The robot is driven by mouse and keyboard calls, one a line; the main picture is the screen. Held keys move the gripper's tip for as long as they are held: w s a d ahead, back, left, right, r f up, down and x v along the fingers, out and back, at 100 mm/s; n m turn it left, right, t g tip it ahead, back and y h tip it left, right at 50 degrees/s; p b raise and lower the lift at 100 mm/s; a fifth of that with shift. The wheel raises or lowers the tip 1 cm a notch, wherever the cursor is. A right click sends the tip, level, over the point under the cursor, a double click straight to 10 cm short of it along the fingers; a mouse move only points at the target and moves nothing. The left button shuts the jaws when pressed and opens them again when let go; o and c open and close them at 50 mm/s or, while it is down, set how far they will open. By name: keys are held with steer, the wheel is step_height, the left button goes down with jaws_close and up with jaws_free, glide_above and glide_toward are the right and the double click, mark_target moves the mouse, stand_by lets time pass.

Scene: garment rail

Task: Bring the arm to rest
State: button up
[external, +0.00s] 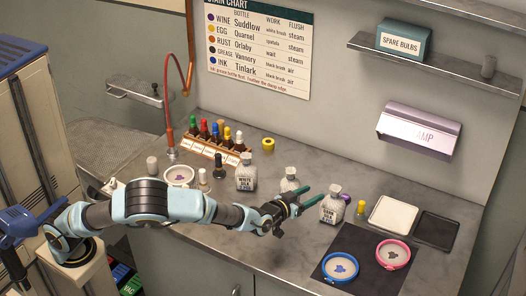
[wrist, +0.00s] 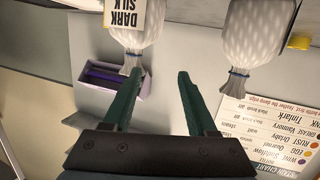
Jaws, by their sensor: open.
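My arm reaches across the counter from the left in the external view. My gripper (external: 307,201) is above the counter's front half, with its green fingers pointing right, toward a grey-white sack (external: 333,208) with a label. In the wrist view the two green fingers (wrist: 155,100) stand apart with nothing between them. A sack labelled "DARK SILK" (wrist: 133,50) hangs at the top of that tilted view, just beyond the left finger, and a second sack (wrist: 255,35) is at upper right. Whether a finger touches a sack is unclear.
A blue hoop (external: 340,268) and a pink hoop (external: 393,254) lie on a dark mat. A white tray (external: 392,216) and a black tray (external: 436,230) sit behind. Other sacks, such as the white one (external: 246,178), and a bottle rack (external: 214,150) stand left.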

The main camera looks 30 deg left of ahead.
steer(key=a+r+g, duration=0.4)
steer(key=a+r, duration=0.2)
steer(key=a, duration=0.5)
steer(key=s+a+f+g+y+p, duration=0.1)
steer(key=s+a+g, duration=0.1)
steer(key=a, duration=0.7)
steer(key=s+a+f+g, duration=0.1)
steer(key=a+f+g, duration=0.1)
steer(key=a, duration=0.8)
steer(key=s+a+f+g+y+p, duration=0.1)
steer(key=s+a+f+g, duration=0.1)
steer(key=s+a, duration=0.4)
steer(key=s+a+f+n+g+y, duration=0.1)
steer(key=s+a+f, duration=0.1)
steer(key=s+a, duration=0.4)
steer(key=s+a+f+g+y+p, duration=0.1)
steer(key=s+a+f+g, duration=0.1)
steer(key=s+a, duration=0.5)
steer(key=shift+a+f+g+p, duration=0.3)
steer(key=shift+a+f+p, duration=0.1)
steer(key=shift+f, duration=0.15)
